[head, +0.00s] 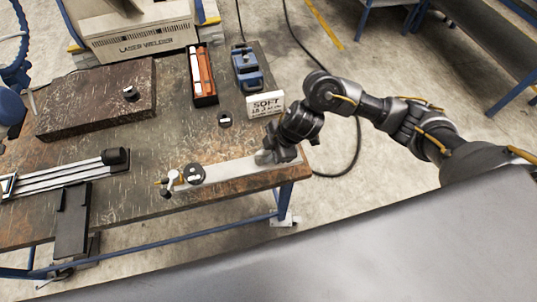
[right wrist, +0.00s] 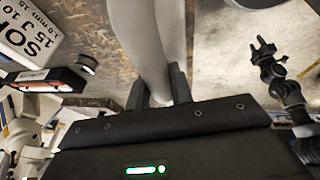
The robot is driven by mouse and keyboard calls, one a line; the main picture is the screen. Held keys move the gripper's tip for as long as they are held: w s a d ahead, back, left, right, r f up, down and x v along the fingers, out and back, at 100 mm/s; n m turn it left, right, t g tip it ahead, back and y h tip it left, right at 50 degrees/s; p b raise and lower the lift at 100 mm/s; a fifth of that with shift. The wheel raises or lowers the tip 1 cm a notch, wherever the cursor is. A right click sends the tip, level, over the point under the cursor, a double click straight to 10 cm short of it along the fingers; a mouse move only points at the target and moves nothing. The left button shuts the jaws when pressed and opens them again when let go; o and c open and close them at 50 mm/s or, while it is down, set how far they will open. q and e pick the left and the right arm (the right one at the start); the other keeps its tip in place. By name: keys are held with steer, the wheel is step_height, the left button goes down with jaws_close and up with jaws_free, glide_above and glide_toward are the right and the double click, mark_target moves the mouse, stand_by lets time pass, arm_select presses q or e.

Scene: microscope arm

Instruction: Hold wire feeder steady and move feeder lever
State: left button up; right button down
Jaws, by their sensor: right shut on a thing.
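A long light grey bar, which looks like the wire feeder (head: 233,173), lies along the front right edge of the workbench. A black round knob (head: 195,173) sits near its left end. Beside the knob is a small white crossed piece with an orange tip, perhaps the feeder lever (head: 172,181). My right gripper (head: 277,157) is at the bar's right end. In the right wrist view its fingers are shut on the light grey body (right wrist: 155,50). A black jointed arm with a forked end (right wrist: 264,50), probably my left, shows at right there; its jaws are too small to judge.
A brown slab (head: 95,100) and a railed device (head: 65,174) are at left.

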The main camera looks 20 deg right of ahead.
steer(key=shift+w+d+f+b, duration=0.3)
steer(key=shift+w+f+b, duration=0.7)
steer(key=shift+w+b, duration=0.2)
steer(key=shift+w+d+f+b, duration=0.25)
steer(key=shift+w+f+b, duration=0.7)
steer(key=shift+w+b, duration=0.15)
steer(key=shift+w+d+f+b, duration=0.3)
steer(key=shift+w+f+b, duration=0.75)
steer(key=shift+w, duration=0.2)
steer(key=shift+f, duration=0.4)
steer(key=shift+f, duration=0.1)
steer(key=shift+s, duration=0.1)
